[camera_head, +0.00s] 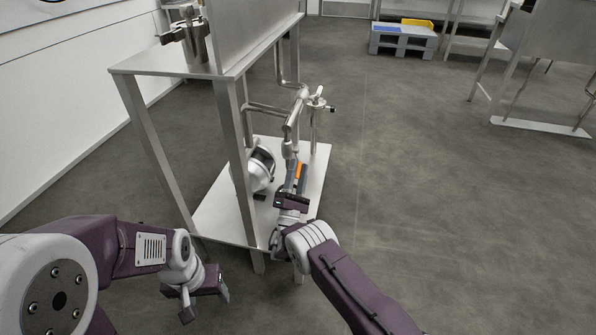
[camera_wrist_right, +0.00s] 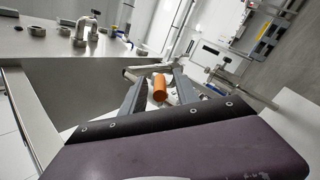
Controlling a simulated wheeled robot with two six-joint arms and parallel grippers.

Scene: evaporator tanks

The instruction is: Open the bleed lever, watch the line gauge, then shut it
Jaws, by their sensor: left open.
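The orange grip (camera_head: 298,170), which looks like the bleed lever's handle, is low on the steel pipework of the stand. It also shows as an orange cylinder in the right wrist view (camera_wrist_right: 160,87). My right gripper (camera_head: 295,178) reaches in at the grip. In the wrist view its two fingers stand apart on either side of the orange cylinder, with space visible between. My left gripper (camera_head: 205,303) is open and empty, low in front of the stand and away from the pipes.
The steel stand's legs (camera_head: 235,165) and upper shelf (camera_head: 150,68) are close left of my right arm. A round silver unit (camera_head: 262,168) sits on its lower shelf (camera_head: 215,215). Pipes (camera_head: 292,120) rise behind the grip. The floor to the right is clear.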

